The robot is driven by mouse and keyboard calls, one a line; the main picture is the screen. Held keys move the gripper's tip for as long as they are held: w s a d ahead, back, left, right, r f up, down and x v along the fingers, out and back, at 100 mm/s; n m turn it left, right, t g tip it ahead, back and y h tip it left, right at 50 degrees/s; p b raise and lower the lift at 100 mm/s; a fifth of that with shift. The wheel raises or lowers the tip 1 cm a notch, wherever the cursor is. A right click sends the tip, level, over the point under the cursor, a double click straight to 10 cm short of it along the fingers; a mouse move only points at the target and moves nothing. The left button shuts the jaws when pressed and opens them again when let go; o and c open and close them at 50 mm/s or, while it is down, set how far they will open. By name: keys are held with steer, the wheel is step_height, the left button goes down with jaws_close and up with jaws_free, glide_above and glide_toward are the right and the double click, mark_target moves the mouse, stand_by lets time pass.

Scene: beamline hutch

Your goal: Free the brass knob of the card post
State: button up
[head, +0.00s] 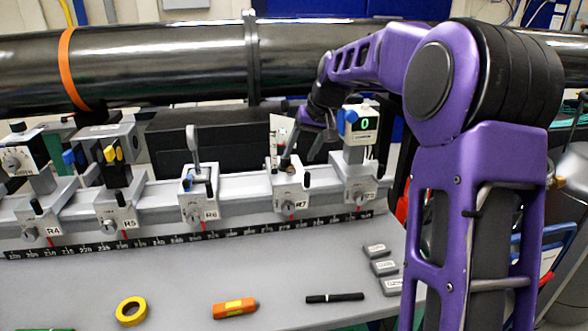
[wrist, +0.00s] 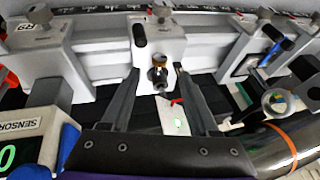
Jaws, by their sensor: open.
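The card post stands on the R7 carrier (head: 289,190). Its white card (head: 281,129) shows above the carrier, and in the wrist view the card (wrist: 172,116) shows a small green spot. The brass knob (wrist: 158,61) is at the post, with a dark round-ended part just below it in the picture. My gripper (wrist: 156,71) is open, with one finger on each side of the knob and a visible gap on both sides.
The sensor carrier with its green readout (head: 364,124) stands close on the right. The R6 carrier (head: 200,205) stands left. A large dark pipe (head: 190,62) runs behind the rail. An orange tool (head: 235,308), yellow tape (head: 131,312) and black pen (head: 335,298) lie on the table.

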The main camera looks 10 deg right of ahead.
mark_target(293, 168)
steer(key=x, duration=0.6)
jaws_close()
